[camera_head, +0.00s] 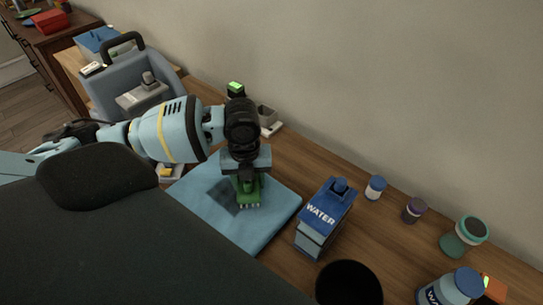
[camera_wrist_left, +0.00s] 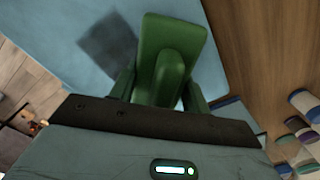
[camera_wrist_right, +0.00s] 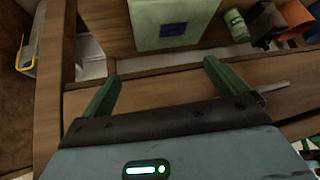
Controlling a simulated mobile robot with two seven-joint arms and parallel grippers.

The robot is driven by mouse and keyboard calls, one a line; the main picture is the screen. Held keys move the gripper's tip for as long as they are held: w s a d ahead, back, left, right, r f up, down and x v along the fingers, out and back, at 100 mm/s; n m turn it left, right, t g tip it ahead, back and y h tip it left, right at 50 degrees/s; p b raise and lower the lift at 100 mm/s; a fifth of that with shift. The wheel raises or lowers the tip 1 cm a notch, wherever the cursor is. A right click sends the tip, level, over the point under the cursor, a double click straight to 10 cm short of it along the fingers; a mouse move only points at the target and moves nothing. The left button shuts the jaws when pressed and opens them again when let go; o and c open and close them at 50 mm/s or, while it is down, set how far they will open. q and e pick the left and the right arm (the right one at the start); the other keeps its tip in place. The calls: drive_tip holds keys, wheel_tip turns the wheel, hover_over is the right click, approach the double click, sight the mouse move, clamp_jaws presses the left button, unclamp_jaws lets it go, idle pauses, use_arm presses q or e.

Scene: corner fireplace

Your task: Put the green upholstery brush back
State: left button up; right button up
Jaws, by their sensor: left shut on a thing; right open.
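The green upholstery brush (camera_head: 249,190) is in my left gripper (camera_head: 246,172), over the blue mat (camera_head: 272,212) in the head view. Its bristle end points down; I cannot tell whether it touches the mat. In the left wrist view the brush (camera_wrist_left: 172,50) sits between the two green fingers, with a dark square patch (camera_wrist_left: 108,40) on the mat beside it. My right gripper (camera_wrist_right: 163,85) is open and empty in the right wrist view, and is not seen in the head view.
A blue WATER carton (camera_head: 325,218) stands right of the mat. Several jars stand further right, including a teal-lidded one (camera_head: 463,237). A small grey open box (camera_head: 267,117) is by the wall. A grey-blue carrier (camera_head: 135,85) with a black handle stands at the back left.

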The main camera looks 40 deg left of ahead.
use_arm(q)
drive_tip(key=w+a, duration=0.1)
drive_tip(key=w, duration=0.3)
drive_tip(key=w+a+f+b, duration=0.1)
drive_tip(key=w, duration=0.4)
drive_tip(key=w+a, duration=0.1)
drive_tip(key=w, duration=0.3)
drive_tip(key=shift+w+a+f, duration=0.25)
drive_tip(key=shift+w, duration=0.05)
drive_tip(key=shift+w+a, duration=0.1)
drive_tip(key=shift+w, duration=0.15)
use_arm(e)
drive_tip(key=shift+s+f, duration=0.25)
drive_tip(key=shift+f, duration=0.65)
use_arm(q)
drive_tip(key=shift+w+a, duration=0.1)
drive_tip(key=shift+w, duration=0.25)
drive_tip(key=shift+s+f+b, duration=0.1)
drive_tip(key=shift+f+b, duration=0.2)
drive_tip(key=shift+f, duration=1.45)
use_arm(e)
drive_tip(key=shift+s+f, duration=0.1)
drive_tip(key=shift+s, duration=0.1)
use_arm(q)
drive_tip(key=shift+f, duration=0.2)
drive_tip(key=o, duration=1)
drive_tip(key=shift+o, duration=0.2)
